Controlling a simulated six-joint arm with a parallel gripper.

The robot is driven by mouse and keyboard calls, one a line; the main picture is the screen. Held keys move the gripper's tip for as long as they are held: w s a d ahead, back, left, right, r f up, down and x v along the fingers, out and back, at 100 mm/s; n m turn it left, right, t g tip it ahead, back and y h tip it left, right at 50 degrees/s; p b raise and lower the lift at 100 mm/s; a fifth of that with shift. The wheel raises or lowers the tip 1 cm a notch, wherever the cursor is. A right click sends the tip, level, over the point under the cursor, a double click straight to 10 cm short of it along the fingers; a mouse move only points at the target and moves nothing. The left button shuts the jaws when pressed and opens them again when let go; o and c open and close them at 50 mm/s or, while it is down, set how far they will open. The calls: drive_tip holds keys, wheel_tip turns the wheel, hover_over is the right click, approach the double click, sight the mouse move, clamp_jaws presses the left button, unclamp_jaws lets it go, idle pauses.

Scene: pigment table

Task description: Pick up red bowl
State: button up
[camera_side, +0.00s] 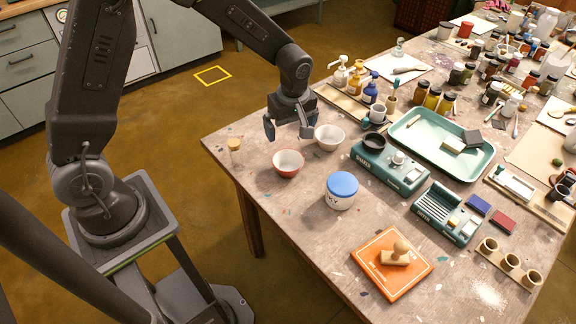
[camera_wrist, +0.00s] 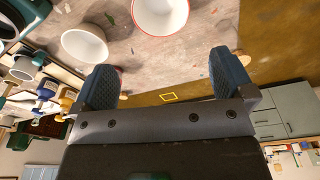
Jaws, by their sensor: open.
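The red bowl (camera_side: 288,164) sits upright on the table near its left edge, red outside with a pale inside. In the wrist view the red-rimmed bowl (camera_wrist: 160,14) is at the top middle, cut off by the frame edge, beyond the gap between the fingers. My gripper (camera_side: 289,132) is open and empty, above the table, a little above and behind the red bowl. Its two fingers also show in the wrist view (camera_wrist: 166,84), spread wide apart, with nothing between them.
A white bowl (camera_side: 329,138) stands close to the right of the red bowl. A cork-like piece (camera_side: 234,144) is to the left near the table edge. A blue-lidded jar (camera_side: 341,191) is in front right. Bare table (camera_side: 262,128) lies around the red bowl's left.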

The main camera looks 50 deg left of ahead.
drive_tip(key=f, duration=0.1)
hover_over(287, 169)
drive_tip(key=f, duration=0.8)
drive_tip(key=shift+w+d+f, duration=0.1)
drive_tip(key=shift+d+f, duration=0.1)
drive_tip(key=shift+d, duration=0.1)
drive_tip(key=shift+a+f, duration=0.2)
drive_tip(key=shift+f, duration=2.5)
drive_tip(key=c, duration=0.6)
